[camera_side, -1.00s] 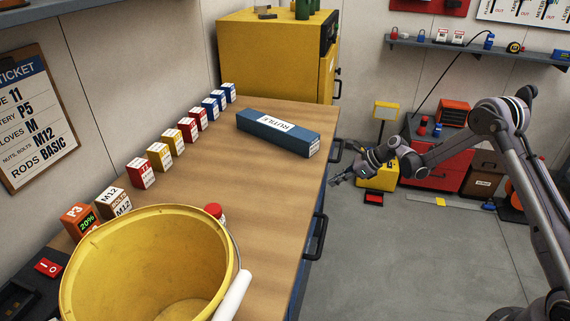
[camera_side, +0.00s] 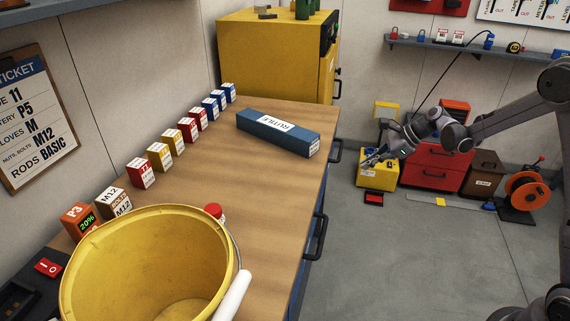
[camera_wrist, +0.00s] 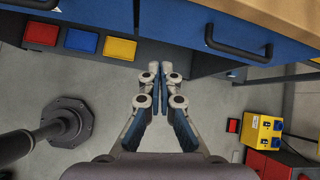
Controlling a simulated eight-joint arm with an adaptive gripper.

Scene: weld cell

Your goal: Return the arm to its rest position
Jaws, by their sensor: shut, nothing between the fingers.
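My gripper (camera_side: 372,160) hangs in the air to the right of the workbench, in front of a yellow box on the floor in the side view. In the wrist view my gripper (camera_wrist: 153,72) points down past the bench front, with its fingers together and nothing between them. It is clear of the bench and touches nothing that I can see. My arm reaches in from the right edge of the side view.
The workbench (camera_side: 262,183) bears a yellow bucket (camera_side: 150,262), a blue RUTILE box (camera_side: 279,133) and a row of small boxes. A red tool chest (camera_side: 433,166) and an orange reel (camera_side: 525,190) stand behind my arm. The floor (camera_side: 400,255) in front is clear.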

